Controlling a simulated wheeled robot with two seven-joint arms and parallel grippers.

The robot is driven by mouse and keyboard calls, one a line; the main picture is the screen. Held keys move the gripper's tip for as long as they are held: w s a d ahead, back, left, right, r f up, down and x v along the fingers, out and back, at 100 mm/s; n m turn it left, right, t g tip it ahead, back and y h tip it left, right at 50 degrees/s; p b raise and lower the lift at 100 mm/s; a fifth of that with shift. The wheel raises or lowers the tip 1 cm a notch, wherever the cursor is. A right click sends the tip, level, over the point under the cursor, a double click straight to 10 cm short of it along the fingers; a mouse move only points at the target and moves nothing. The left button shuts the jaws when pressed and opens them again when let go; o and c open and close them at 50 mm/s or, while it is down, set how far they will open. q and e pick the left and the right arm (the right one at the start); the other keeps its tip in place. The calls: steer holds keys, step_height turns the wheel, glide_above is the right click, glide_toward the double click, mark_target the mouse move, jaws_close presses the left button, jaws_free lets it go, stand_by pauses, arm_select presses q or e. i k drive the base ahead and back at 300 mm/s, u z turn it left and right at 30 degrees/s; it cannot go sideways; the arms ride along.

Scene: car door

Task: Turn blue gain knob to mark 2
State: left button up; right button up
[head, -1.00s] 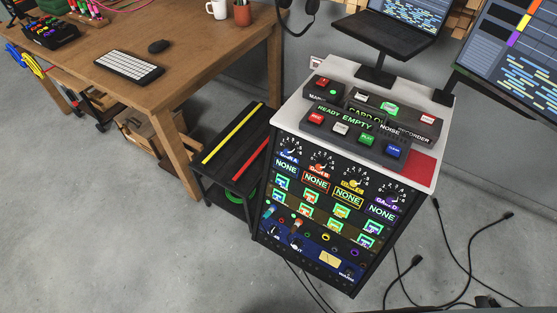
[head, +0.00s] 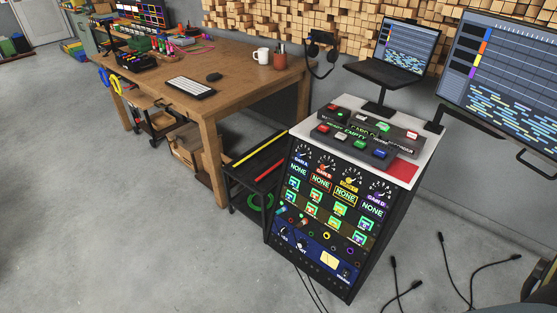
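The blue gain knob, labelled GAIN A (head: 303,153), is at the upper left of the rack's black front panel. Its dial has pale marks around it; the pointer is too small to read. To its right in the same row are the red GAIN B knob (head: 327,163), the yellow GAIN C knob (head: 352,176) and the purple GAIN D knob (head: 380,188). Screens below them read NONE. Neither of my grippers is in view, and nothing touches the knobs.
The rack (head: 345,270) has a white top with a button recorder (head: 360,133) on it. A low black stand (head: 257,172) and a wooden desk (head: 240,85) are to its left. Cables (head: 450,270) lie on the floor at right. The floor in front is clear.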

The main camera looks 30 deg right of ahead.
mark_target(302, 154)
steer(key=u, duration=0.5)
steer(key=i, duration=1.25)
steer(key=u, duration=0.05)
